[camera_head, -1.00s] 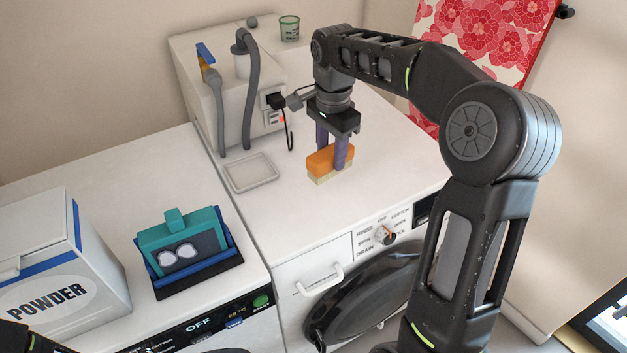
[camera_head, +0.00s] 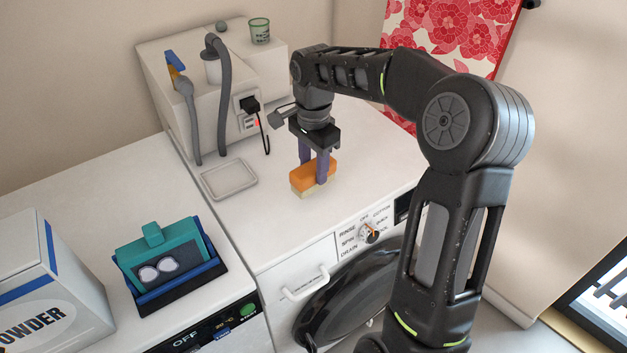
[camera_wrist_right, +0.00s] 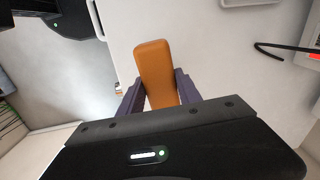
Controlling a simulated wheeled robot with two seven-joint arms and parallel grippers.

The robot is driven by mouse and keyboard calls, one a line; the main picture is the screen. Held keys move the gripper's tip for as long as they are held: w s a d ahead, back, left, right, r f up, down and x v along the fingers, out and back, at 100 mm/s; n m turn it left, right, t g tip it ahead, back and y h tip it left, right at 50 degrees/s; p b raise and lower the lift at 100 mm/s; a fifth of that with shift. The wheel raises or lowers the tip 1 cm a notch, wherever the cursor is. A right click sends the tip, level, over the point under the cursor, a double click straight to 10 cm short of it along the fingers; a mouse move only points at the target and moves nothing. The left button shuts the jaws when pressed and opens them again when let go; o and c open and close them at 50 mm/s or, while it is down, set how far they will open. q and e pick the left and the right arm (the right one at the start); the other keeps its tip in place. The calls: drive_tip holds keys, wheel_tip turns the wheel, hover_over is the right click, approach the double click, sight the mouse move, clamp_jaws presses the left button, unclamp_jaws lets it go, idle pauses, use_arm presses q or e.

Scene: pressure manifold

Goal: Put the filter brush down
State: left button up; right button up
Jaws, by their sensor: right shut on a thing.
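The filter brush (camera_head: 313,177) has an orange back and pale bristles below. It is near the middle of the right machine's white top. My right gripper (camera_head: 314,166) is shut on the brush, with one purple finger on each side, pointing down. In the right wrist view the orange brush (camera_wrist_right: 156,75) lies between the two fingers (camera_wrist_right: 159,95). The bristles look at or very near the surface; I cannot tell if they touch. My left gripper is not in view.
A shallow white tray (camera_head: 230,194) lies left of the brush. Behind it stands a pale box unit (camera_head: 150,75) with grey hoses and a black plug. A teal filter (camera_head: 150,254) in a blue holder and a powder box (camera_head: 40,285) stand left. White top around the brush is clear.

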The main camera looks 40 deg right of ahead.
sight(312, 164)
drive_tip(key=shift+f+p, duration=0.3)
drive_tip(key=shift+f, duration=1.95)
drive_tip(key=o, duration=1.2)
drive_tip(key=shift+f, duration=0.15)
drive_tip(key=r+b, duration=0.1)
drive_tip(key=r, duration=0.6)
drive_tip(key=shift+w, duration=0.2)
drive_tip(key=shift+r, duration=0.4)
